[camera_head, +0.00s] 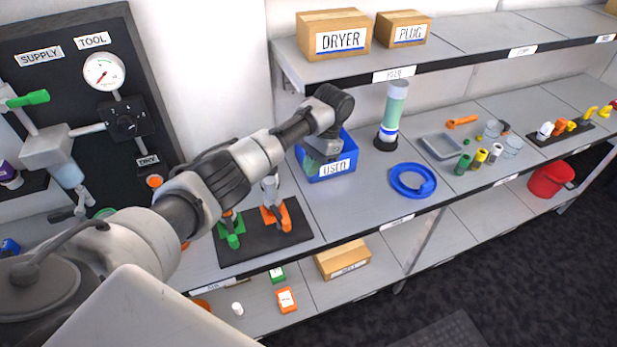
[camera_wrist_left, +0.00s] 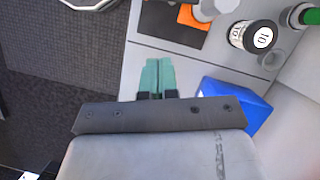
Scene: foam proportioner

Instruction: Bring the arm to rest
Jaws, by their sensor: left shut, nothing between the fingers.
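My left arm (camera_head: 225,180) reaches in from the lower left across the shelf. Its left gripper (camera_head: 318,165) is at the blue bin labelled USED (camera_head: 335,167) and covers part of it. In the left wrist view the gripper's green fingertips (camera_wrist_left: 157,75) are together with nothing between them. There the blue bin (camera_wrist_left: 240,105) is to the right of the fingers, apart from them in the picture. I cannot tell the gripper's exact height above the shelf. My right gripper is not in view.
A black mat with green and orange holders (camera_head: 275,213) lies left of the bin. A blue ring (camera_head: 412,181) and a clear-green cylinder (camera_head: 392,112) stand to the right. The upper shelf holds the DRYER box (camera_head: 333,37) and PLUG box (camera_head: 403,29). A gauge panel (camera_head: 104,72) stands at left.

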